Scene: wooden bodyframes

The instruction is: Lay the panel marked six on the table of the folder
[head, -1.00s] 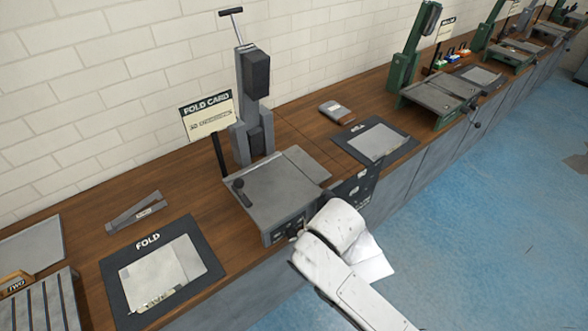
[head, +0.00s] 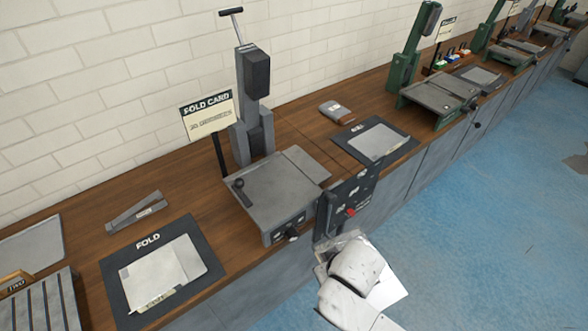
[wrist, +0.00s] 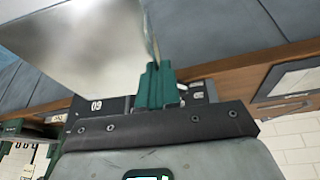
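My gripper (wrist: 157,88), with green fingers in the wrist view, is shut on the edge of a flat light grey panel (wrist: 80,45). The panel also shows in the head view (head: 392,288), partly behind my white arm, in front of the bench edge and off the bench. No number shows on its visible face.
A dark mat marked FOLD (head: 117,285) with a grey panel lies left of the folder. Another dark mat (head: 405,150) with a panel lies to its right. A dark control plate with a red knob (head: 350,212) faces the aisle. A green machine (head: 410,60) stands farther right.

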